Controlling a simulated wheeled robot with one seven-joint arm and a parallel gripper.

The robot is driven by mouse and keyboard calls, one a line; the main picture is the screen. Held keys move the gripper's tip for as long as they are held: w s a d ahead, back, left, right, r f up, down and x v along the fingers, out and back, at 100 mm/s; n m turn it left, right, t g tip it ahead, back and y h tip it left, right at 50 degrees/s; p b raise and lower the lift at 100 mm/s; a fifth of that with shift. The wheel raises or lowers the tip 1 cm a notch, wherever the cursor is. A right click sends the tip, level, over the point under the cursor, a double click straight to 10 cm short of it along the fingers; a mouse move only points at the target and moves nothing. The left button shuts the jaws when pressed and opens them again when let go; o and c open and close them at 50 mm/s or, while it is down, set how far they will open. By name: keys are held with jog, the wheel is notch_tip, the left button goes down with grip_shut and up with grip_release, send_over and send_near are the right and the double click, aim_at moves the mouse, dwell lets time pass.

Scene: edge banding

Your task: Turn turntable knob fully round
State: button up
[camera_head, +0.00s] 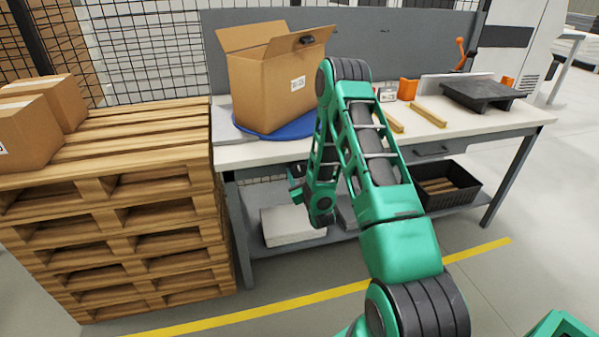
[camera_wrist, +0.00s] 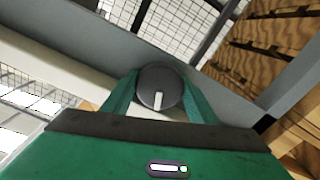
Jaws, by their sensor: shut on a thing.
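The turntable knob (camera_wrist: 158,84) is a dark grey disc with a white pointer mark, seen in the wrist view. It sits on the front of the workbench, against a grey surface. My gripper (camera_wrist: 160,95) has its two green fingers on either side of the knob and is shut on it. The white mark points toward the bottom of the wrist picture, close to straight down. In the head view my gripper (camera_head: 298,180) is low at the bench's front edge, and the knob is hidden there. The blue turntable (camera_head: 290,131) lies on the bench with an open cardboard box (camera_head: 270,88) on it.
Stacked wooden pallets (camera_head: 120,220) with cartons stand close at the left of the bench. The bench top (camera_head: 470,126) holds wooden strips, orange items and a dark block (camera_head: 483,95) at the right. A black crate (camera_head: 445,187) is on the lower shelf.

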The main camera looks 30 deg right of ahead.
jog(key=shift+n, duration=1.6)
jog(key=o, duration=1)
jog(key=shift+s, duration=0.1)
